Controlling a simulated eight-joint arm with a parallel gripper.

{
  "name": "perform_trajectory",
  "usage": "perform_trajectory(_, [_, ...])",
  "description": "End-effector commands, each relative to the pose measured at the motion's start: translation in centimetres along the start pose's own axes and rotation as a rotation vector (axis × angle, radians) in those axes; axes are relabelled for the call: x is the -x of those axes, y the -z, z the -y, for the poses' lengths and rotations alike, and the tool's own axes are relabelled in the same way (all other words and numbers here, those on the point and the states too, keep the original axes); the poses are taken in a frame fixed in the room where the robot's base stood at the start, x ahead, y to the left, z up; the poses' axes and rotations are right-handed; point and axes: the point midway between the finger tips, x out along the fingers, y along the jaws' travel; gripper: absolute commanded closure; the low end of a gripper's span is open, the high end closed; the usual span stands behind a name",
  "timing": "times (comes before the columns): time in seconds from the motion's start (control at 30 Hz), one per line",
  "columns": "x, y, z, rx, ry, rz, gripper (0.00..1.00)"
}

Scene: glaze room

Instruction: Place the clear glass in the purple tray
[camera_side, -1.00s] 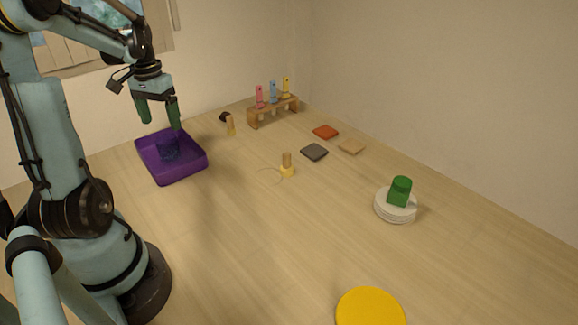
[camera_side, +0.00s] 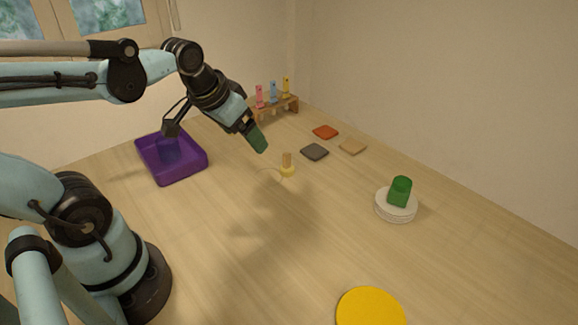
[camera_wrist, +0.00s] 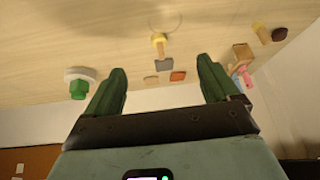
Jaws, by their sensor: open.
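My gripper (camera_side: 259,142) is out to the right of the tray, above the table and apart from the glass. In the wrist view my gripper (camera_wrist: 161,68) shows its two green fingers wide apart with nothing between them.
A wooden rack (camera_side: 288,105) with coloured pieces stands at the back. Grey (camera_side: 314,152), orange (camera_side: 325,131) and tan (camera_side: 352,147) tiles lie near a yellow-based wooden piece (camera_side: 287,170). A green object (camera_side: 400,190) sits on white discs (camera_side: 396,211). A yellow disc (camera_side: 371,308) lies in front.

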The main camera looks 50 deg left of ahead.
Motion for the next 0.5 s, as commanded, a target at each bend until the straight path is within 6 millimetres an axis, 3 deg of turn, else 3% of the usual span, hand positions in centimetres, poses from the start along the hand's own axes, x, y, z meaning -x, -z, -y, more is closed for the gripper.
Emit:
perform_trajectory(0.03, [0.1, -0.6, -1.9, -0.032, -0.028, -0.035, 0.12])
perform_trajectory(0.1, [0.1, -1.1, -3.6, -0.053, -0.056, -0.074, 0.12])
perform_trajectory(0.2, [0.1, -1.6, -5.0, -0.069, -0.083, -0.11, 0.12])
perform_trajectory(0.5, [0.1, -1.8, -5.6, -0.074, -0.095, -0.125, 0.12])
